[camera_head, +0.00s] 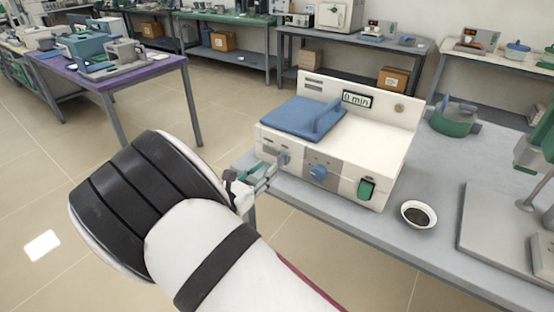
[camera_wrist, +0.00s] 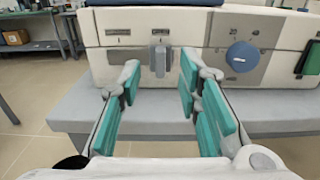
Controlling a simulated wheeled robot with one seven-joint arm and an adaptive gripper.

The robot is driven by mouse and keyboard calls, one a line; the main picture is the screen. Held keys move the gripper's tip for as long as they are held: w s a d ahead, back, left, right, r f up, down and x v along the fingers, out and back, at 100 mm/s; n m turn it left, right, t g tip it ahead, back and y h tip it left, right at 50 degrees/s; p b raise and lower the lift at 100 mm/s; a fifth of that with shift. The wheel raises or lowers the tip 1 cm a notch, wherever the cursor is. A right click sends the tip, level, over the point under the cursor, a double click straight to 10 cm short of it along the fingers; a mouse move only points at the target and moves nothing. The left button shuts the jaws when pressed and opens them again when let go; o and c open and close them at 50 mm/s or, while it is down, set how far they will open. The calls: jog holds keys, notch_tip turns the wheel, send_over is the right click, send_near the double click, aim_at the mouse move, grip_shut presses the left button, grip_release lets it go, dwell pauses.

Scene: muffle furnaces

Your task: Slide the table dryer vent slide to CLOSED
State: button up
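The table dryer (camera_head: 400,155) is a cream box with a blue lid (camera_head: 295,118) and a display reading "0 min". It also fills the top of the wrist view (camera_wrist: 205,30). Its vent slide appears to be the small grey tab (camera_wrist: 160,62) on the front panel, below the right one of two small labels too small to read. My gripper (camera_head: 266,174) is at the dryer's front left. In the wrist view my gripper (camera_wrist: 158,78) is open, its teal-padded fingers either side of the tab's line. Contact with the tab cannot be told.
Right of the tab are a blue knob (camera_wrist: 242,57) and a green switch (camera_head: 366,188). The dryer stands on a grey table (camera_head: 330,219). A small bowl of dark material (camera_head: 418,214) and a green round vessel (camera_head: 455,118) stand to its right. Floor is clear to the left.

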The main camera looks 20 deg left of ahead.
aim_at(278, 158)
jog(key=x, duration=0.6)
jog(key=shift+w+d, duration=0.15)
jog(key=shift+w, duration=0.2)
grip_shut()
